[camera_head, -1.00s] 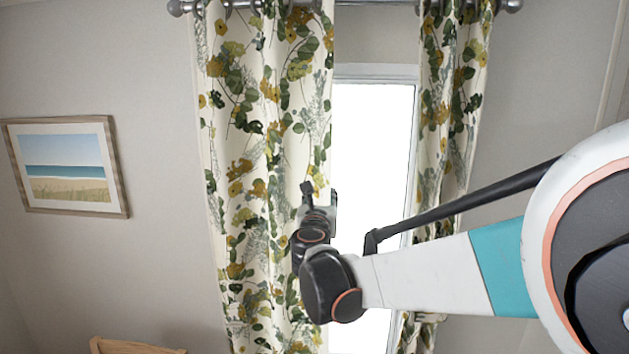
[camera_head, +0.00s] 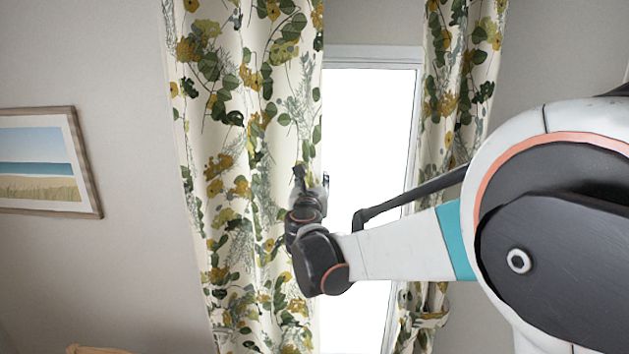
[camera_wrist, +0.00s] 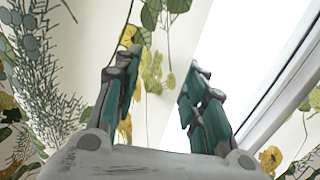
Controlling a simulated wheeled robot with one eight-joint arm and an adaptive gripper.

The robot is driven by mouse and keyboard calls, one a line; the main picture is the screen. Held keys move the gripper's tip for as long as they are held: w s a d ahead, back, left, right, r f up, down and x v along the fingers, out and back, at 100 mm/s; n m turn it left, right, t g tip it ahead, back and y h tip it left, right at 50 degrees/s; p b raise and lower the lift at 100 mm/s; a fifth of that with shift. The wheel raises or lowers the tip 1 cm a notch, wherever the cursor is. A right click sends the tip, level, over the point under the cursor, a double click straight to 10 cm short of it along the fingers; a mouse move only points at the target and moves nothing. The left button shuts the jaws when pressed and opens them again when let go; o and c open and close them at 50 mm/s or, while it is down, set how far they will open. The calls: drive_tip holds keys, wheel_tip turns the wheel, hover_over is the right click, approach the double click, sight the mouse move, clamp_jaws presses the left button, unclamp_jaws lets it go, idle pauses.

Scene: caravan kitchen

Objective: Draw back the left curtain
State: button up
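The left curtain (camera_head: 235,150), cream with green and yellow leaves, hangs over the left part of the window. My gripper (camera_head: 312,179) is at its right edge in the head view. In the wrist view, my gripper's two fingers (camera_wrist: 162,66) are spread apart, with the curtain's edge (camera_wrist: 158,95) showing in the gap between them. The fabric is not visibly pinched. I cannot tell whether a finger touches it. The curtain's top is out of the head view.
The bright window (camera_head: 365,140) shows between the left curtain and the right curtain (camera_head: 455,80). A framed beach picture (camera_head: 45,165) hangs on the left wall. The top of a wooden chair (camera_head: 98,349) shows at the lower left.

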drive_tip(key=shift+s, duration=0.15)
drive_tip(key=shift+c, duration=0.8)
clamp_jaws()
drive_tip(key=a+b, duration=0.3)
drive_tip(key=a, duration=1.6)
drive_tip(key=shift+w+a+b, duration=0.15)
drive_tip(key=shift+w+b, duration=0.15)
drive_tip(key=shift+w, duration=0.1)
drive_tip(key=shift+o, duration=0.8)
unclamp_jaws()
drive_tip(key=s, duration=1.2)
drive_tip(key=shift+a, duration=0.2)
